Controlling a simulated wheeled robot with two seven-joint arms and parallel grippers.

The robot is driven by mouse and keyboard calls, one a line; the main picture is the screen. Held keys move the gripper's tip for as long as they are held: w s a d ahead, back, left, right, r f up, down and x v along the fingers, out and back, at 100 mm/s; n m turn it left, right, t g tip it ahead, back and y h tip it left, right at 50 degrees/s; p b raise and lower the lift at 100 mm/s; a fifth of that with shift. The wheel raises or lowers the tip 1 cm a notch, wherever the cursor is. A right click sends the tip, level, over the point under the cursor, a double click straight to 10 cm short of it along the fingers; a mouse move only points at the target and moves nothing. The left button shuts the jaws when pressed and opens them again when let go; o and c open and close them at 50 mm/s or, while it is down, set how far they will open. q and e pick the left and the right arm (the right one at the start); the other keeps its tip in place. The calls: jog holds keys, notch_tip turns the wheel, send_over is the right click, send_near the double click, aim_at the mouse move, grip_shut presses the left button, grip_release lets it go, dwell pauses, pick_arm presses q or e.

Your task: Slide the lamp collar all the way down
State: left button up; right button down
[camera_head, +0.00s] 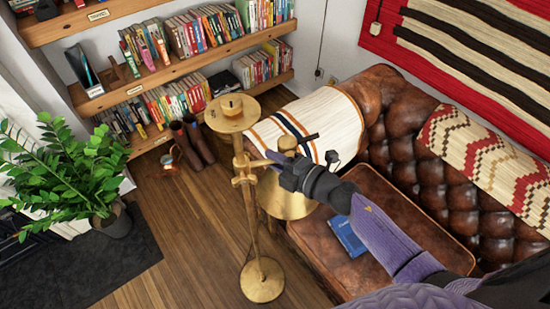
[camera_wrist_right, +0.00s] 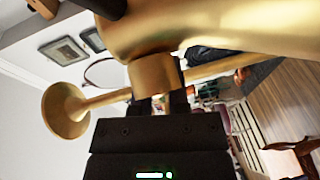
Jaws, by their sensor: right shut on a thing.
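The brass floor lamp has an upright pole (camera_head: 251,220), a round base (camera_head: 262,280) on the wood floor and a disc-shaped top (camera_head: 232,112). The collar (camera_head: 243,171) sits on the upper part of the pole, well above the base. My right gripper (camera_head: 272,165) reaches in from the right at collar height. In the right wrist view, its dark fingers (camera_wrist_right: 160,103) are shut on the short brass collar (camera_wrist_right: 153,76) around the pole (camera_wrist_right: 215,67). The brass shade (camera_head: 285,198) hangs beside the pole, partly hidden by my right arm. My left gripper is out of view.
A brown leather sofa (camera_head: 400,130) with a striped throw (camera_head: 330,112) and a blue book (camera_head: 346,236) stands at the right. Bookshelves (camera_head: 180,75) stand behind, and a potted plant (camera_head: 65,180) at the left. The floor left of the base is clear.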

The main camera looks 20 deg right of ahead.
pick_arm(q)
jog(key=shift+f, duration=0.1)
pick_arm(e)
jog(key=shift+f, duration=0.1)
dwell(0.7)
pick_arm(q)
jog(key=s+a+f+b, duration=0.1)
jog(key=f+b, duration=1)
jog(key=b, duration=0.1)
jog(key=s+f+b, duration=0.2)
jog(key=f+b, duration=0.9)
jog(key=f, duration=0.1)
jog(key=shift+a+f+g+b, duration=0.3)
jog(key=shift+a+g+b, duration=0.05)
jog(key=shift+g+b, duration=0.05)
pick_arm(e)
notch_tip(320, 180, down, 27)
jog(key=shift+s, duration=0.15)
jog(key=c, duration=0.7)
grip_release()
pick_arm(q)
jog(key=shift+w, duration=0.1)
pick_arm(e)
jog(key=shift+o, duration=0.5)
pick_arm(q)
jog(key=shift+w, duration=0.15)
pick_arm(e)
jog(key=shift+d, duration=0.1)
